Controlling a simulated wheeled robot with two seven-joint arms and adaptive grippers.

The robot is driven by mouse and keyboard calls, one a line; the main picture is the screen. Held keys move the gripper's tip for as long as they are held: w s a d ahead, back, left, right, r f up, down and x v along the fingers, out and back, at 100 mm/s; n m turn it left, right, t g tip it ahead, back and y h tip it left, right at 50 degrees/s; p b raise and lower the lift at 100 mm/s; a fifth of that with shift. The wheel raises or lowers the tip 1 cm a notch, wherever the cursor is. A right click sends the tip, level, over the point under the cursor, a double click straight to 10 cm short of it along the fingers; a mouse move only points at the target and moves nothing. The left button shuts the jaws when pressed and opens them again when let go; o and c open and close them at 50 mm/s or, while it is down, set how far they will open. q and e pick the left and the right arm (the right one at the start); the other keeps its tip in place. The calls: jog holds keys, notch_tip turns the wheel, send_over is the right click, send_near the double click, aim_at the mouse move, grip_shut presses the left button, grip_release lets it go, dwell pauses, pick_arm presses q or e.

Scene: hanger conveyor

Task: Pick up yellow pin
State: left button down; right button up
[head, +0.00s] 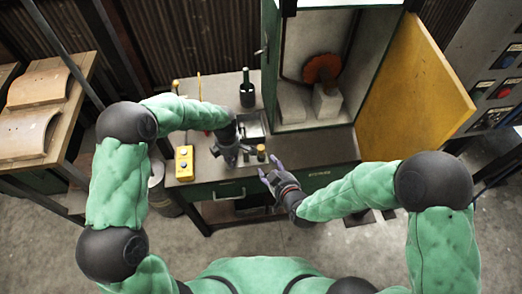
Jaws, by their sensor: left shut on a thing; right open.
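My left gripper (231,154) is low over the front left of the workbench (207,172), pointing down. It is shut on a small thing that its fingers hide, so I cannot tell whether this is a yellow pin. A small dark cylinder with an orange-yellow top (261,149) stands just right of it. A thin upright yellow rod (199,88) and a short yellow-tipped piece (175,87) show at the bench's back left, partly behind my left arm. My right gripper (271,171) is open and empty at the bench's front edge, right of the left gripper.
A yellow button box (184,163) lies left of my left gripper. A dark bottle-shaped thing (247,92) stands behind, by a metal tray (251,126). A green cabinet (270,62) with a red-brown disc (322,69) and an open yellow door (415,90) bounds the right side.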

jog(key=shift+s+m+t, duration=0.5)
jog(key=shift+s+t, duration=0.3)
jog(key=shift+s, duration=0.45)
send_near(262, 153)
jog(key=a+x, duration=0.1)
jog(key=x, duration=0.3)
jog(key=shift+d+x, duration=0.25)
jog(key=shift+x, duration=1)
jog(key=shift+d+x, duration=0.25)
jog(key=shift+x, duration=1)
jog(key=shift+w, duration=0.2)
jog(key=shift+s, duration=0.1)
jog(key=c, duration=1)
